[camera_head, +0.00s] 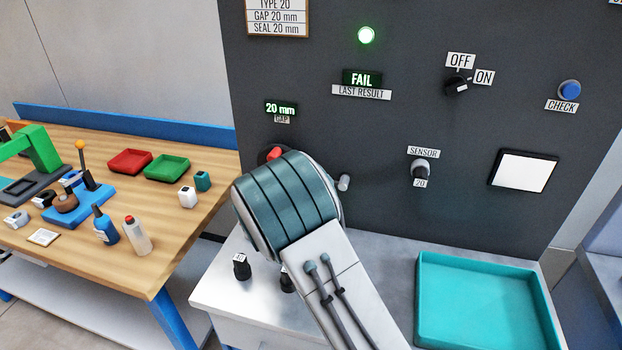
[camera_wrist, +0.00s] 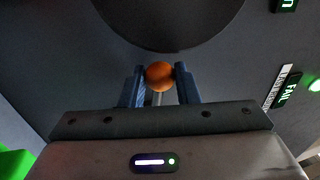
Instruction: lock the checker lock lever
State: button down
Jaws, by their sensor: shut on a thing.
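In the wrist view, an orange ball knob (camera_wrist: 159,75) on a thin grey stem sits between the two blue fingers of my gripper (camera_wrist: 159,84). It looks like the knob of the checker lock lever. The fingers are shut on it, just below a large dark disc (camera_wrist: 168,20). In the head view, my arm hides the gripper and the lever. A red part (camera_head: 273,154) on a dark round piece shows at the arm's upper left edge, under the GAP display (camera_head: 281,108). The grey checker panel (camera_head: 420,130) stands behind, with a FAIL display (camera_head: 362,78).
A teal tray (camera_head: 487,257) stands on the checker's ledge at right. The panel carries an OFF/ON switch (camera_head: 457,86), a SENSOR knob (camera_head: 420,170) and a blue CHECK button (camera_head: 569,90). A wooden table (camera_head: 150,240) with several tools is at left.

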jog(key=shift+f, duration=0.15)
jog(key=c, duration=1.1)
grip_release()
jog(key=shift+s, duration=0.1)
jog(key=b+v, duration=0.2)
jog(key=v, duration=1.1)
jog(key=shift+s, duration=0.4)
jog(key=shift+a+f, duration=0.1)
